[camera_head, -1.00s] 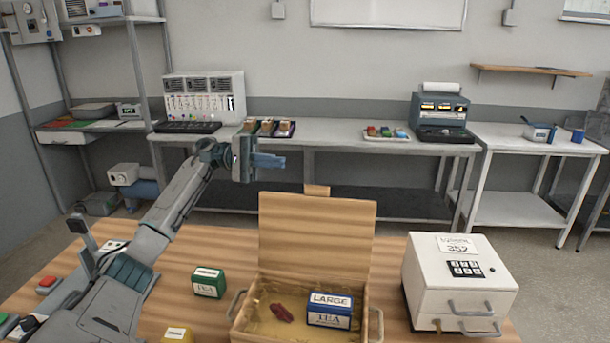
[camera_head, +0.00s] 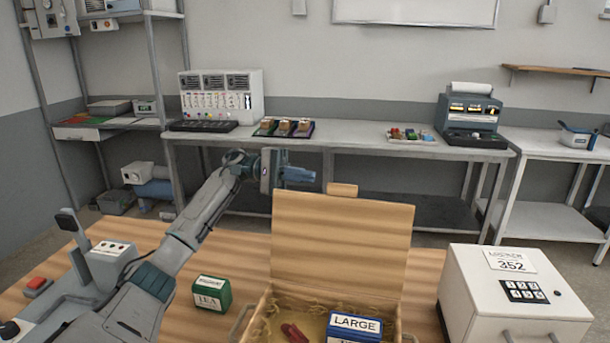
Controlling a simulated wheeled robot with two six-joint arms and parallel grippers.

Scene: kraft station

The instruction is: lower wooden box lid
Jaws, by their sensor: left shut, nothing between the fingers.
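The wooden box (camera_head: 263,312) stands at the bottom middle of the head view, its front cut off by the picture edge. Its lid (camera_head: 342,240) stands upright at the back, open, with a small tab (camera_head: 342,190) on its top edge. Inside lie a blue and white box marked LARGE (camera_head: 355,325) and a small dark red object (camera_head: 294,332). My left gripper (camera_head: 300,175) is shut and empty, up and behind the lid's top left corner, apart from the tab as far as I can tell. My right gripper is not in view.
A green tea box (camera_head: 211,293) stands on the wooden table left of the wooden box. A white keypad safe (camera_head: 510,300) stands to the right. A control panel with a lever (camera_head: 110,255) is at left. A long bench (camera_head: 350,146) runs along the back wall.

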